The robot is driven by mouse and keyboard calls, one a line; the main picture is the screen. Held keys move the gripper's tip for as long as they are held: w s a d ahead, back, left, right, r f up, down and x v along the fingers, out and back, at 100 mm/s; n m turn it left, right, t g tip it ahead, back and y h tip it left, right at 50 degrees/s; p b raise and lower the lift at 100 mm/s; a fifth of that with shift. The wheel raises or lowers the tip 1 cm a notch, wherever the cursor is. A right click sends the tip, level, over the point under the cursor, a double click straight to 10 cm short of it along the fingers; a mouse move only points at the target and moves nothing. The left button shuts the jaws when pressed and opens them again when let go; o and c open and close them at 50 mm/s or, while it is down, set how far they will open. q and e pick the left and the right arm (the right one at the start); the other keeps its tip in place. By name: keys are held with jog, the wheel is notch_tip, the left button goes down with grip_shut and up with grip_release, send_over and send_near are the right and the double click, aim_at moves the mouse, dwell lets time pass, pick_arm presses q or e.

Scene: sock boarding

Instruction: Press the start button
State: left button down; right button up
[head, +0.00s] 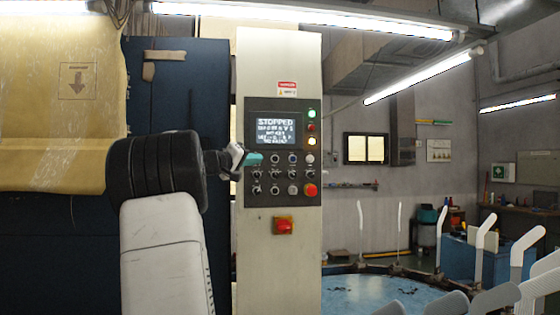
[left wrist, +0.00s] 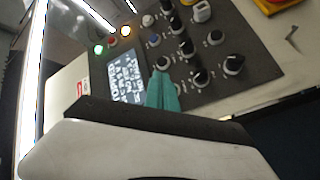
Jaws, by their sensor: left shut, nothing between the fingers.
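The control panel (head: 283,203) is a dark plate on a pale upright cabinet. Its screen (head: 276,128) reads "STOPPED"; the smaller lines are hard to read. Rows of small buttons and knobs sit below the screen; their labels are too small to tell which is the start button. My left gripper (head: 254,159) is shut and empty, its teal fingertips at the left end of the top button row. Contact cannot be told. My right gripper is not in view.
Green, red and amber lamps (head: 312,128) line the screen's right side. A red mushroom button (head: 310,190) is at the panel's lower right. A red switch (head: 284,226) is below. A round blue table (head: 375,290) with upright pale forms stands at the right.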

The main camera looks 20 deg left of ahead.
pick_arm(q)
jog(key=shift+w+a, duration=0.3)
jog(key=shift+w, duration=0.2)
jog(key=shift+w+a, duration=0.3)
jog(key=shift+w, duration=0.2)
jog(key=shift+w+a, duration=0.1)
dwell(1.3)
jog(key=shift+w+a, duration=0.15)
jog(key=shift+w, duration=0.1)
jog(key=shift+w+a, duration=0.2)
jog(key=shift+w, duration=0.15)
dwell(0.7)
jog(key=shift+s+d, duration=0.1)
jog(key=shift+s, duration=0.05)
jog(key=shift+s+d, duration=0.35)
jog(key=shift+s, duration=0.2)
jog(key=s+d, duration=0.1)
jog(key=s, duration=0.2)
jog(key=s+d, duration=0.1)
jog(key=shift+s+d, duration=0.15)
jog(key=shift+d, duration=0.15)
dwell(0.3)
